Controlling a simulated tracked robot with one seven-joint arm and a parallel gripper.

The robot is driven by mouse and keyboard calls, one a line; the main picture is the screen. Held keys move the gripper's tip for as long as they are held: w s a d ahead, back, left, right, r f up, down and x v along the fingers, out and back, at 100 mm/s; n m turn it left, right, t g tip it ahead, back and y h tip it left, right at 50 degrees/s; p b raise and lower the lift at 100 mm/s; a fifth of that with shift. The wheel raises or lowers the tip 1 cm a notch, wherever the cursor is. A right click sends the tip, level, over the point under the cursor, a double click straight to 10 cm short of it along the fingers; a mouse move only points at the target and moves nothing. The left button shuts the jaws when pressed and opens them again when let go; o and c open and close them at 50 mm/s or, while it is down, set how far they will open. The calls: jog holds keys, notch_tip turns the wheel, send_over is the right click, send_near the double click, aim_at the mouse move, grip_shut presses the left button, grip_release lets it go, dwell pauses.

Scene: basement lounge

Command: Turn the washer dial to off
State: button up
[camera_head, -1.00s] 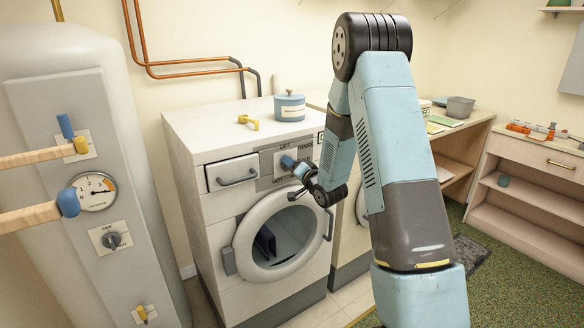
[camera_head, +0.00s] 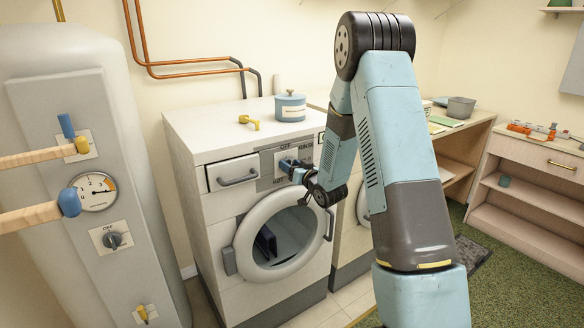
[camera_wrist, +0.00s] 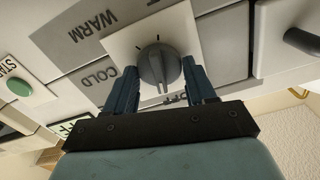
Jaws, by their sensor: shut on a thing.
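The washer (camera_head: 215,225) stands in the middle of the head view. My gripper (camera_head: 289,165) is at its control panel, below the OFF lettering and above the round door. In the wrist view, the grey dial (camera_wrist: 158,66) sits on a pale square plate between my gripper's two blue fingers (camera_wrist: 160,82), which are shut on its sides. The dial's raised ridge runs roughly toward my palm, where the OFF lettering (camera_wrist: 172,99) is partly covered by the fingers. WARM and COLD show at the left. The dial's exact setting is hard to read.
A blue lidded pot (camera_head: 290,107) and a yellow object (camera_head: 249,121) rest on the washer top. A drawer handle (camera_head: 237,178) is left of the panel. A tank (camera_head: 70,190) with valves stands at the left. A green START button (camera_wrist: 19,87) shows in the wrist view.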

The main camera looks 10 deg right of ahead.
jog(key=shift+f+n, duration=0.2)
jog(key=shift+n, duration=0.9)
jog(key=shift+s, duration=0.1)
jog(key=o, duration=1)
jog(key=shift+r, duration=0.1)
jog(key=v, duration=1.3)
jog(key=shift+s+d, duration=0.1)
jog(key=shift+s, duration=0.25)
